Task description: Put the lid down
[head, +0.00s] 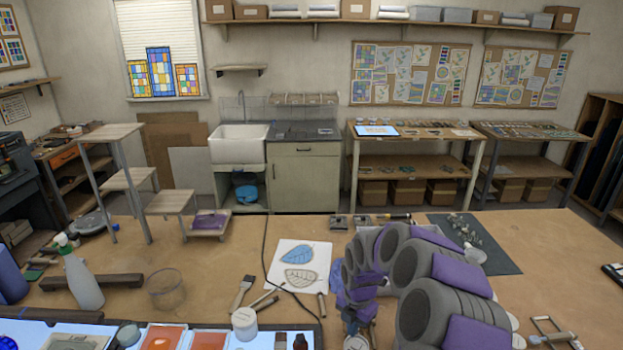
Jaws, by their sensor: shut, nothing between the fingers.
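My arm, grey with purple panels, comes in from the lower right. My gripper (352,328) is low over the front part of the wooden table, right of the paper with leaf drawings. Its fingers are small here and partly hidden by the arm; they look shut with nothing held. A pale round piece (356,343), possibly the lid, shows just below the fingers at the picture's bottom edge, cut off. I cannot tell whether they touch. A white jar (244,323) stands to the left, by the light panel's edge.
A lit panel (225,339) with orange glass pieces fills the lower left. A dark mat (500,262) is at right; bare table lies left of the paper (298,265).

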